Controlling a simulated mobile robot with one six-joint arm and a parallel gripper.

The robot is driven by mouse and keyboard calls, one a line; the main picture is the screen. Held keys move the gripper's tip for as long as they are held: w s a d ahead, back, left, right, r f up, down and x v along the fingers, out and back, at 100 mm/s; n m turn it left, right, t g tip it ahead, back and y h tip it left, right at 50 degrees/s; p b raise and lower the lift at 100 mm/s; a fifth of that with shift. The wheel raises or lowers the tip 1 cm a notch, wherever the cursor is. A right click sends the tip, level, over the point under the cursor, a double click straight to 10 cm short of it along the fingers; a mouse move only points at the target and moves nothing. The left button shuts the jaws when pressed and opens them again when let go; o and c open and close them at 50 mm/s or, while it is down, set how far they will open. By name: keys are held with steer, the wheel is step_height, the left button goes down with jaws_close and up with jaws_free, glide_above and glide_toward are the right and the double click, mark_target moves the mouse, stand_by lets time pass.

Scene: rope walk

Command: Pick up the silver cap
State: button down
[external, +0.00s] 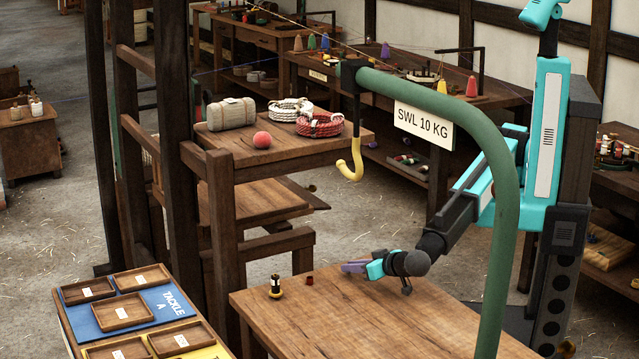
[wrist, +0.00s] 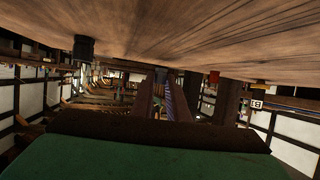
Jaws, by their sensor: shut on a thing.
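My gripper (external: 352,267) has purple fingers and reaches left, low over the near wooden table (external: 390,315) in the external view. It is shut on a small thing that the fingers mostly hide. In the wrist view, the fingers (wrist: 165,98) point away from me, with a small greyish spot at their tips; it is too dark to make out its shape. I see no silver cap standing free on the table. I cannot tell whether the held thing touches the table top, which fills the upper part of the wrist view.
A small dark-and-yellow fitting (external: 275,287) and a small red cap (external: 309,281) stand on the table left of my gripper. A labelled tray board (external: 166,305) lies further left. A green post (external: 497,250) with a yellow hook (external: 351,168) arches above. The table's front is clear.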

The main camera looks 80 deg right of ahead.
steer(key=shift+r, duration=0.45)
steer(key=s+d+r+b, duration=0.1)
steer(key=s+d, duration=0.2)
steer(key=s+d+b, duration=0.1)
steer(key=s+d, duration=0.3)
steer(key=s+d+r+b, duration=0.1)
steer(key=s+d+b, duration=0.1)
steer(key=s+d, duration=0.2)
steer(key=shift+d+r, duration=0.25)
steer(key=shift+r, duration=0.05)
stand_by(0.5)
